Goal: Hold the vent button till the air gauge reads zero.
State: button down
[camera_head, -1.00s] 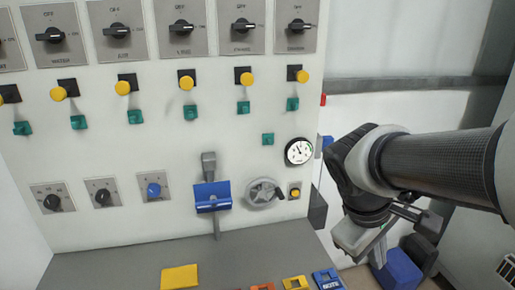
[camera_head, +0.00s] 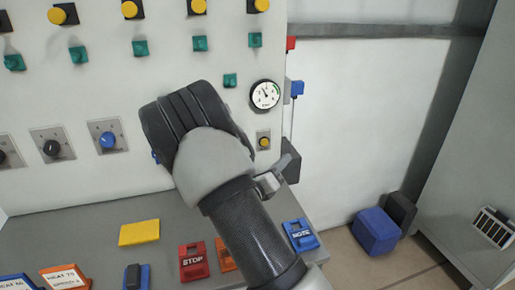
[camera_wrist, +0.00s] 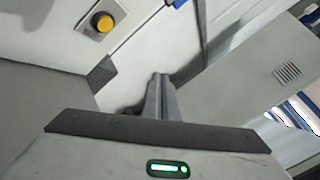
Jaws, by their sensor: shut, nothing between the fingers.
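The vent button appears to be the small yellow push button (camera_head: 263,142) on a square plate, low on the panel's right edge. The round white air gauge (camera_head: 265,94) is just above it. Its dark needle points up and left; the numbers are too small to read. In the wrist view the yellow button (camera_wrist: 104,22) shows at upper left, clear of the fingers. My gripper (camera_wrist: 160,80) is shut and empty, apart from the button. In the head view my wrist covers the panel left of the button, and the gripper shows partly, just below it.
A dark box (camera_head: 291,162) juts from the panel's side near the button. The grey ledge (camera_head: 60,235) below holds a yellow block (camera_head: 139,232), a red STOP block (camera_head: 193,262) and a blue NOTE block (camera_head: 300,235). A blue bin (camera_head: 376,231) stands on the floor.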

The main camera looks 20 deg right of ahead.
aim_at(264, 142)
jog(key=w+a+f+n+t+y, duration=0.1)
jog(key=w+a+f+n, duration=0.1)
jog(key=shift+f+n, duration=0.1)
jog(key=shift+n, duration=0.2)
jog(key=shift+w+b, duration=1.15)
jog(key=shift+w, duration=3.2)
jog(key=shift+w, duration=0.1)
jog(key=shift+w, duration=0.3)
jog(key=shift+w, duration=0.45)
